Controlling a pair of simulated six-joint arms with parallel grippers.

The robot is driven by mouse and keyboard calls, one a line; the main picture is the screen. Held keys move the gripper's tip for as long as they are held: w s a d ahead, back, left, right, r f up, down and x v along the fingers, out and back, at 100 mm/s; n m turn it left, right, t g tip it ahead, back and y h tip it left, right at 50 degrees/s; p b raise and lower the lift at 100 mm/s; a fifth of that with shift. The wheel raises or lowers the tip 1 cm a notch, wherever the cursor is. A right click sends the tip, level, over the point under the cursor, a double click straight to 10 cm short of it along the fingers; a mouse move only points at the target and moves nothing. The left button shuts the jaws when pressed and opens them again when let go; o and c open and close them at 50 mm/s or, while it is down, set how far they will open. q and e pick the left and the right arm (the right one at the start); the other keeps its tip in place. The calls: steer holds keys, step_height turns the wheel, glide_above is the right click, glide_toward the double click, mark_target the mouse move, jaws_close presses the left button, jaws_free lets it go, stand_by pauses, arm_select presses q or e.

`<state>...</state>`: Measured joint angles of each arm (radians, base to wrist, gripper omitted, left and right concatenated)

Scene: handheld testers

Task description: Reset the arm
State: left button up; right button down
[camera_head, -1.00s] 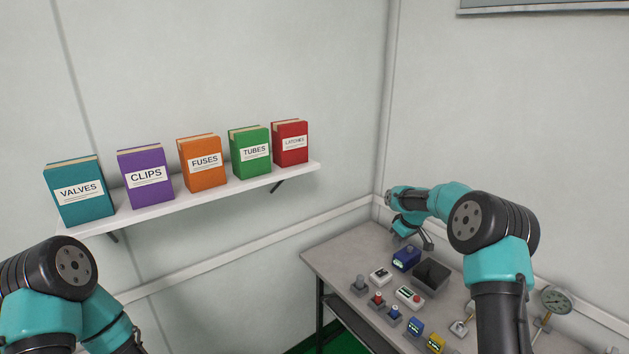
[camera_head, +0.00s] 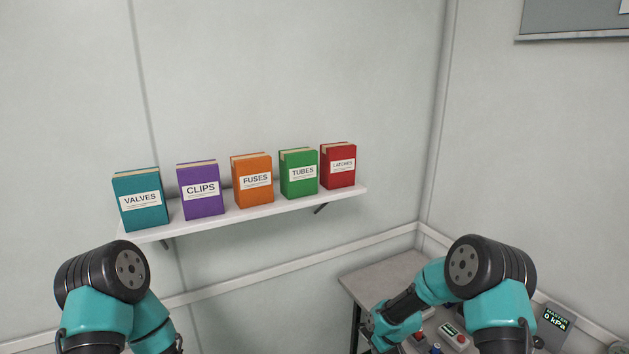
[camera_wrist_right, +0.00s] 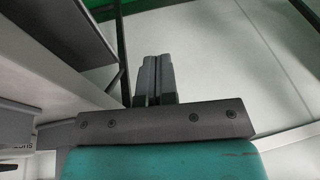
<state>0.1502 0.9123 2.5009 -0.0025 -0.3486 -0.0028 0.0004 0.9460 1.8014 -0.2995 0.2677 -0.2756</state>
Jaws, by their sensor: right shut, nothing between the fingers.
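My right arm (camera_head: 440,282) comes in at the lower right of the head view and bends down over the near part of the grey table (camera_head: 385,272). Its gripper shows in the right wrist view (camera_wrist_right: 153,75), with both fingers together and nothing between them. My left arm (camera_head: 105,300) is folded at the lower left of the head view. Its gripper is out of view below the frame.
A white wall shelf (camera_head: 270,206) holds several labelled boxes, from VALVES (camera_head: 141,200) to LATCHES (camera_head: 338,166). The table's far left corner is clear.

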steer(key=s+d+f+m, duration=0.1)
steer(key=s+m, duration=0.3)
steer(key=s, duration=1)
steer(key=s+d+f+m, duration=0.1)
steer(key=s+f+m, duration=0.3)
steer(key=s, duration=1.1)
steer(key=shift+s+d+g+y, duration=0.15)
steer(key=shift+d+g+y, duration=0.05)
steer(key=shift+g+y, duration=0.2)
